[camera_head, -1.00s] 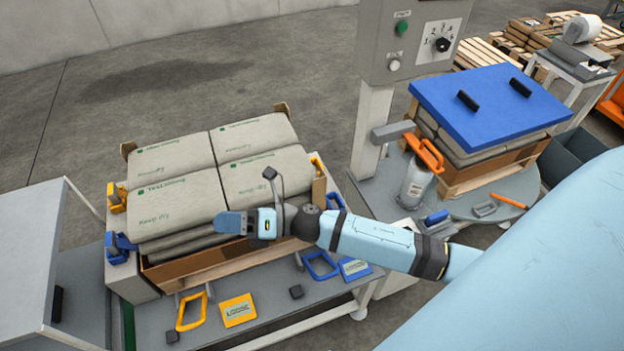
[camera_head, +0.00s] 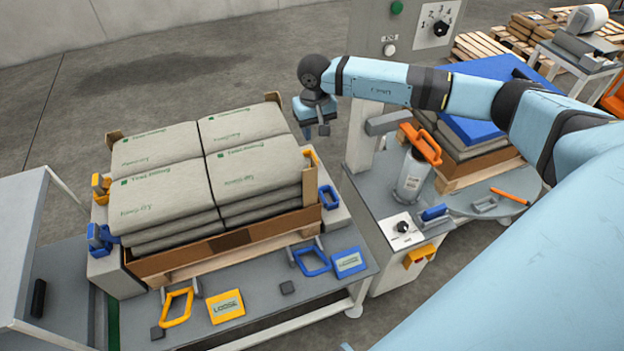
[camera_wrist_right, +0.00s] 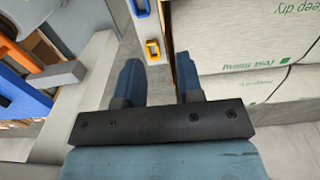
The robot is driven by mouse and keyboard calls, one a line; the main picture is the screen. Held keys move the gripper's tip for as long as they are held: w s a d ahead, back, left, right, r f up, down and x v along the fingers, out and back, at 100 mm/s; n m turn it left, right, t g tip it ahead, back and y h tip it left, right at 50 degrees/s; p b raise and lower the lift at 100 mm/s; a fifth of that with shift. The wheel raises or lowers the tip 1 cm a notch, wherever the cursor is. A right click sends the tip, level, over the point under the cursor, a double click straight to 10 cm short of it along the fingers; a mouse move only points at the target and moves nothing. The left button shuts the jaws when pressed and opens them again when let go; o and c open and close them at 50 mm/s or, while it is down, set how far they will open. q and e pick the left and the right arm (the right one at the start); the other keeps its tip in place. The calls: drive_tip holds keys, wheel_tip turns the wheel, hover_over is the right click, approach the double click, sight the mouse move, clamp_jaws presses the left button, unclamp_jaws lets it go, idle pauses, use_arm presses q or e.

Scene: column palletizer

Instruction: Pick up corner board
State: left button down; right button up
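Brown corner boards stand at corners of the bag stack (camera_head: 165,195): one at the back right (camera_head: 272,97), one at the back left (camera_head: 114,136), and one at the front right (camera_head: 309,185). My right gripper (camera_head: 316,132) points down, just right of the stack and apart from these boards. In the right wrist view its two blue fingers (camera_wrist_right: 159,80) are spread with nothing between them. A narrow brown strip (camera_wrist_right: 168,28) shows beyond the fingers, beside the bags; I cannot tell which board it is. My left gripper is not in view.
A control post (camera_head: 370,150) stands right of the gripper, close to my forearm. A grey canister with an orange handle (camera_head: 411,172) is below the arm. Yellow (camera_head: 177,308) and blue (camera_head: 311,262) frames lie on the front bench ledge. Floor behind the stack is clear.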

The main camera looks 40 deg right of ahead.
drive_tip(key=shift+s+a+f+p, duration=0.1)
drive_tip(key=shift+f+p, duration=0.35)
drive_tip(key=shift+f, duration=2.2)
drive_tip(key=shift+s+a+f+p, duration=0.1)
drive_tip(key=shift+f+p, duration=0.35)
drive_tip(key=shift+f, duration=2.2)
clamp_jaws()
